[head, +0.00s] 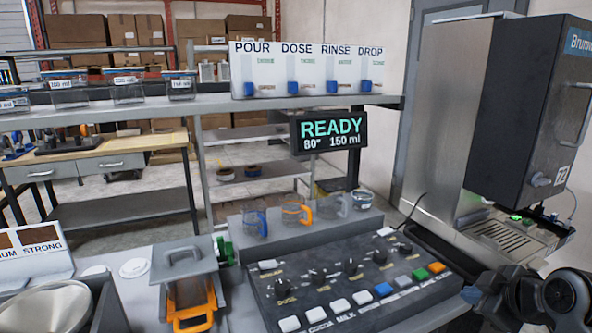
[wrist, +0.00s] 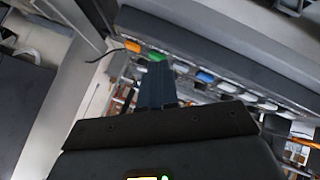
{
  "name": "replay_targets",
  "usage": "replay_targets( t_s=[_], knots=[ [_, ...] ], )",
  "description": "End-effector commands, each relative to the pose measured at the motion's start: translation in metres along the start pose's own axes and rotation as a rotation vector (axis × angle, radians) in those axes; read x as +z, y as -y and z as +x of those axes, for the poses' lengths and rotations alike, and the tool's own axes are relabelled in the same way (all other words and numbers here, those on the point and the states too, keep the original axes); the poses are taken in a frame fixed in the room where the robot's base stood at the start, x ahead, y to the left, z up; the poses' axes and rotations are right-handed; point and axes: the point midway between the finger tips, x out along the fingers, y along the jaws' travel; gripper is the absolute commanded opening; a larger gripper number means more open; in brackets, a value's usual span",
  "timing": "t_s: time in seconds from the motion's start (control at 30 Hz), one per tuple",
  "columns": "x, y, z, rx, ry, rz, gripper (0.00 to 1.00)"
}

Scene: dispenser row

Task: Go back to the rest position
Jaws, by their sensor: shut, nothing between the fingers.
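My arm shows at the lower right of the head view, beside the right end of the dark button panel (head: 345,285); its fingertips are not clear there. In the wrist view my gripper (wrist: 154,72) shows as two dark fingers side by side, shut with nothing between them. The fingers overlap the panel's row of coloured buttons in that view. An orange button (wrist: 132,46) and a blue button (wrist: 205,76) show on either side of them. I cannot tell how far the fingers are from the panel.
The dispenser machine (head: 500,130) with its drip tray (head: 503,238) stands at the right, close to my arm. Several cups stand on the ledge behind the panel, among them an orange-handled cup (head: 296,213). A display (head: 329,130) reads READY. A press (head: 185,265) stands left of the panel.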

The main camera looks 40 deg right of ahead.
Motion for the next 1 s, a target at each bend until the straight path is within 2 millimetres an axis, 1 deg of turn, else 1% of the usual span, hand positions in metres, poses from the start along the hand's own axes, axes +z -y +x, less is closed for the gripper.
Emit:
replay_targets(
  t_s=[0.03,0.17,0.27,0.37,0.47,0.5,0.6,0.67,0.7,0.77,0.87,0.9,0.97,1.0],
  knots=[
    [0.0,0.01,0.002,-0.003,-0.004,0.006,0.0],
    [-0.001,0.033,0.005,0.004,-0.021,0.033,0.0],
    [-0.002,0.055,0.007,0.008,-0.04,0.057,0.0],
    [-0.002,0.083,0.006,0.012,-0.064,0.087,0.0],
    [-0.001,0.119,0.001,0.014,-0.102,0.124,0.0],
    [0.0,0.133,-0.004,0.014,-0.119,0.139,0.0],
    [0.003,0.166,-0.017,0.009,-0.168,0.175,0.0],
    [0.005,0.184,-0.028,0.003,-0.199,0.198,0.0],
    [0.007,0.196,-0.035,-0.002,-0.221,0.211,0.0],
    [0.009,0.211,-0.049,-0.014,-0.255,0.232,0.0],
    [0.015,0.235,-0.074,-0.04,-0.315,0.266,0.0],
    [0.017,0.243,-0.085,-0.053,-0.338,0.278,0.0],
    [0.02,0.254,-0.102,-0.077,-0.376,0.299,0.0],
    [0.023,0.261,-0.114,-0.095,-0.402,0.312,0.0]
  ],
)
